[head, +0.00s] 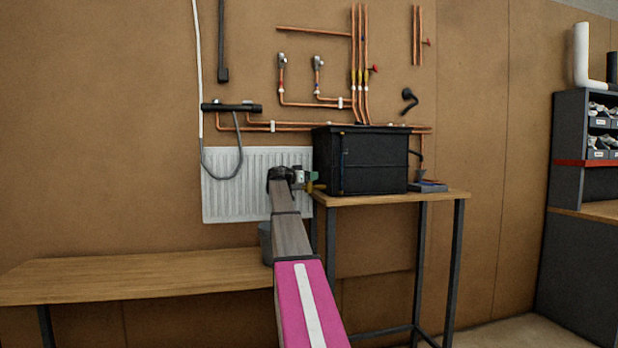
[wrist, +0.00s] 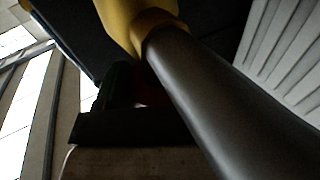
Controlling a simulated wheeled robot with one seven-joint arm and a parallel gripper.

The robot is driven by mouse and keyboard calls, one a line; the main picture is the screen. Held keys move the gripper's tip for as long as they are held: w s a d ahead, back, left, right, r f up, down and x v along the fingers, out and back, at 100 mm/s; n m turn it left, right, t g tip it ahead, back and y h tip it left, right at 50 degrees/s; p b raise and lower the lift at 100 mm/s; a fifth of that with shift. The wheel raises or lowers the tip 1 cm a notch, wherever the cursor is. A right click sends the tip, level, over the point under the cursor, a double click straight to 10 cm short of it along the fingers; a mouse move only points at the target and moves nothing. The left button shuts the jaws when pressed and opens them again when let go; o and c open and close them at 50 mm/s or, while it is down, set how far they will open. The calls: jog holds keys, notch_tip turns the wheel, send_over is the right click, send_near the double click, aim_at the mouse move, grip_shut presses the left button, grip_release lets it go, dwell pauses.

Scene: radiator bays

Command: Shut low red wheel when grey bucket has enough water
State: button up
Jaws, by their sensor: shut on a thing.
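My gripper (head: 308,178) is at the lower left corner of the black tank (head: 362,163), at a brass-yellow tap (head: 319,187). In the wrist view a yellow tap body (wrist: 122,22) leads into a dark pipe (wrist: 235,110). A dark red patch, seemingly the low red wheel (wrist: 150,93), shows in shadow beside the dark jaw (wrist: 130,128). My gripper is shut on it, though the grip is mostly hidden. The grey bucket (head: 265,242) stands below, left of the tall table, partly hidden by my arm. Its inside, water level and any stream cannot be seen.
The tank stands on a tall table (head: 440,194). A low wooden bench (head: 130,275) is at the left. A white radiator (head: 235,190) hangs behind my arm. Copper pipes with other red wheels (head: 374,69) run above. A grey shelf unit (head: 571,130) stands at the right.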

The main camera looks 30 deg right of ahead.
jog(key=o, duration=0.9)
jog(key=shift+o, duration=0.2)
jog(key=s+a, duration=0.1)
jog(key=a, duration=0.9)
jog(key=shift+s+a, duration=0.35)
